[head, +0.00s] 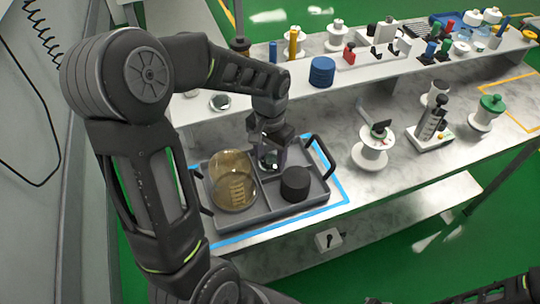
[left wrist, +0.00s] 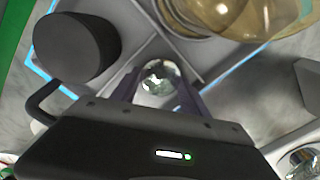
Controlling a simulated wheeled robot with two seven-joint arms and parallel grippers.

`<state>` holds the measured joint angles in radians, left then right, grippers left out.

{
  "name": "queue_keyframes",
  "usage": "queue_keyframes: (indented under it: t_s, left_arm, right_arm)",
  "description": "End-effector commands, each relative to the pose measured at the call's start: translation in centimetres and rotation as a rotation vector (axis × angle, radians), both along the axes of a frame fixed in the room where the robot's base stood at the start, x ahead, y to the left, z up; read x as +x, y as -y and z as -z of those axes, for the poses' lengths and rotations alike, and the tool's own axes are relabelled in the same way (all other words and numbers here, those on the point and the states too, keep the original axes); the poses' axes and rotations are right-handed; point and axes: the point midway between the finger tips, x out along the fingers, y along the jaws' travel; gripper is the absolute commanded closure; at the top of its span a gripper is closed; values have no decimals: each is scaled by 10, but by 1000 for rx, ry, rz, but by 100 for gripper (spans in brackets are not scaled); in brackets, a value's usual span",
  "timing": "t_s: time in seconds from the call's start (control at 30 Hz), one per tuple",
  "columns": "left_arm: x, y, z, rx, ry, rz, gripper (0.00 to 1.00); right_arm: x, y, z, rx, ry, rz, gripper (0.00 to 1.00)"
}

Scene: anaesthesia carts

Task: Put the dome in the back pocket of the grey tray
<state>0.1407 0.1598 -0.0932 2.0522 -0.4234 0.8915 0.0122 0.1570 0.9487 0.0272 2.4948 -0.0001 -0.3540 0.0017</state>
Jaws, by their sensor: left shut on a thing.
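The grey tray (head: 262,213) lies on the marble bench inside a blue tape outline. A small clear, shiny dome (head: 268,162) is between the fingers of my left gripper (head: 269,150), which points down at the tray's back right pocket. In the left wrist view the dome (left wrist: 160,78) sits between the two fingertips (left wrist: 158,92), with tray dividers behind it. My left gripper is shut on it. The fingers partly hide the dome and the pocket, so I cannot tell whether it touches the pocket floor. My right gripper is not in view.
A large amber glass vessel (head: 232,180) fills the tray's left pocket. A black cylinder (head: 295,184) stands in the front right pocket. Dark handles (head: 321,152) rise at the tray's ends. A white spool (head: 371,150) stands to the right; a raised shelf with blue discs (head: 322,71) runs behind.

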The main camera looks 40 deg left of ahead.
Motion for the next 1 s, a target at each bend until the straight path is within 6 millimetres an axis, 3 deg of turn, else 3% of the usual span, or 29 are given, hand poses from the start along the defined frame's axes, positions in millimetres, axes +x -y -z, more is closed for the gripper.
queue_keyframes:
  t_s: [0.1, 0.13, 0.23, 0.67, 1.0]
  left_arm:
    - [0, 0, 4, 0, 0, 0, 88]
    - [0, 0, 3, 0, 0, 0, 46]
    - [0, 0, 3, 0, 0, 0, 38]
    - [1, 0, -8, 1, 4, 0, 38]
    - [1, 0, -70, 1, 6, 1, 38]
  right_arm:
    - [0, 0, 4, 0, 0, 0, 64]
    - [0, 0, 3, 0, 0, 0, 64]
    - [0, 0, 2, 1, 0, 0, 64]
    - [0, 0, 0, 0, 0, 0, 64]
    - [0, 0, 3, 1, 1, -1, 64]
